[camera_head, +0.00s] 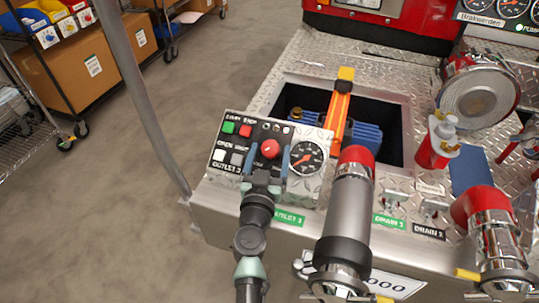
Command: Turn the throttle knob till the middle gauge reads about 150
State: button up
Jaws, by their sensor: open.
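A red round knob (270,148) sits on the control panel (238,118) at the bumper's left; its label is hidden or too small to read. My gripper (268,160) is over this panel, its two fingers apart on either side of the knob. I cannot tell whether they touch it. Another row of gauges (512,7) is at the top right, partly cut off and unreadable.
Green, red and white buttons (228,127) surround the knob on its left. A large chrome outlet with a red cap (353,190) stands right of my arm. An open bay (395,115) with an orange-black tool lies behind. A grey post (140,90) rises at left.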

jog(key=shift+c, duration=0.2)
grip_shut()
dwell(0.3)
jog(key=shift+a+m+h, duration=0.1)
jog(key=shift+m+h, duration=0.2)
